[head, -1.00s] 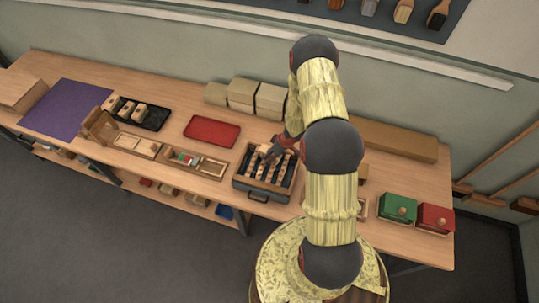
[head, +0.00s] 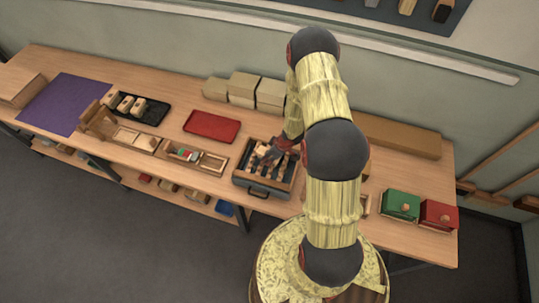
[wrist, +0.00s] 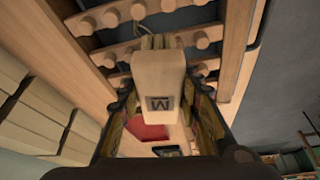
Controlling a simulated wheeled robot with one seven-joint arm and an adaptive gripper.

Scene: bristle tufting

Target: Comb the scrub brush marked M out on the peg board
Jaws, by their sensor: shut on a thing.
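The scrub brush marked M (wrist: 158,80) is a pale wooden block with a dark M on its near face, held between my gripper's fingers (wrist: 162,110) in the wrist view. Its bristle end points toward the peg rows; whether the bristles touch the pegs I cannot tell. The peg board (head: 262,187) is a dark-framed wooden box with a front handle, and its rows of round wooden pegs (wrist: 138,10) show at the top of the wrist view. In the head view my gripper (head: 268,153) is over the back left part of the board.
A red tray (head: 212,126) and a small wooden tray with coloured pieces (head: 208,162) lie left of the board. A black tray with pale blocks (head: 150,112) is further left. Cartons (head: 243,86) stand behind. Green (head: 400,204) and red (head: 438,215) boxes stand at the right.

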